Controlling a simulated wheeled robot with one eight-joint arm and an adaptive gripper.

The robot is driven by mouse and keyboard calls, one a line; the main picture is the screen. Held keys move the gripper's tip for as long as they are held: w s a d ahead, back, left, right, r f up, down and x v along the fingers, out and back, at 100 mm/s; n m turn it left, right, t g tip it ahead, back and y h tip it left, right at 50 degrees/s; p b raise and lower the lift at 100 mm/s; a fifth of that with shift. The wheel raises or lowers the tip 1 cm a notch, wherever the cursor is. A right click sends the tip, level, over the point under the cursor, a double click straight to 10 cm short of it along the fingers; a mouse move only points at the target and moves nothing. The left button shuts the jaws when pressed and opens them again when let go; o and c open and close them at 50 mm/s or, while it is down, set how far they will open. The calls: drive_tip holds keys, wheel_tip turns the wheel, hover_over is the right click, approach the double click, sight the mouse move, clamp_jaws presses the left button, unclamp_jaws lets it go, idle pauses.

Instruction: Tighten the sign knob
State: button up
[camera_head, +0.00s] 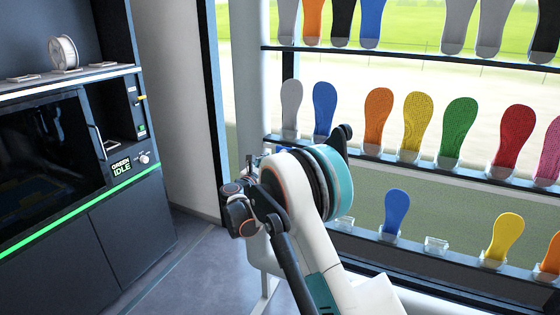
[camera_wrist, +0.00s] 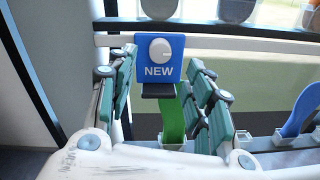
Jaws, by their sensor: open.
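A blue sign (camera_wrist: 143,70) with the white word NEW stands upright in the upper middle of the wrist view. Its round white knob (camera_wrist: 160,49) sits above the word, with a pointer mark on its face. My gripper (camera_wrist: 163,62) is open, with one teal-padded finger to the left of the sign and one to the right. Neither finger is visibly closed on the knob. In the head view my arm covers most of the gripper and the knob cannot be made out.
A green insole (camera_wrist: 173,119) stands in a clear holder below the sign. Shelves of coloured insoles, such as an orange one (camera_head: 378,112) and a blue one (camera_head: 396,209), line the window at right. A dark machine (camera_head: 132,240) showing IDLE stands at left, with open floor between.

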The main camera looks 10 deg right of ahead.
drive_tip(key=b+x, duration=0.1)
drive_tip(key=x, duration=0.5)
drive_tip(key=shift+w+d, duration=0.2)
drive_tip(key=shift+w, duration=0.05)
drive_tip(key=c, duration=1.1)
